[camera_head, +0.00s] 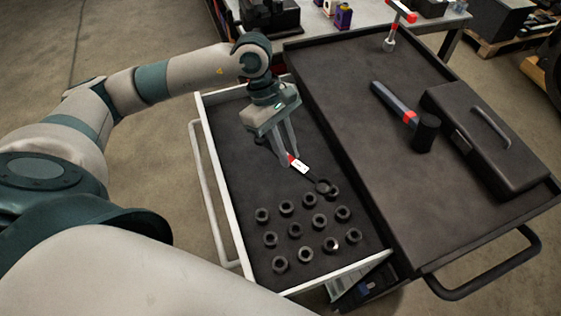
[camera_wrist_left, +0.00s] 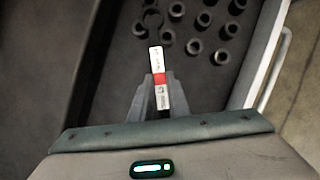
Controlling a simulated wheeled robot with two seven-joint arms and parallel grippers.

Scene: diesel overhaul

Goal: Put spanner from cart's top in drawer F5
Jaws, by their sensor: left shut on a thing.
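The spanner (camera_head: 300,166) has a dark shaft and ring end and a white and red label on its handle. My left gripper (camera_head: 288,158) is shut on its labelled part, low inside the open drawer (camera_head: 233,220). In the left wrist view the label of the spanner (camera_wrist_left: 157,62) stands between the fingers of the left gripper (camera_wrist_left: 157,95), and its dark end points towards the sockets. I cannot tell whether the spanner touches the drawer floor. No drawer number is readable. My right gripper is not in view.
Several black sockets (camera_head: 295,230) stand in rows in the drawer's near part. The drawer's far left floor is clear.

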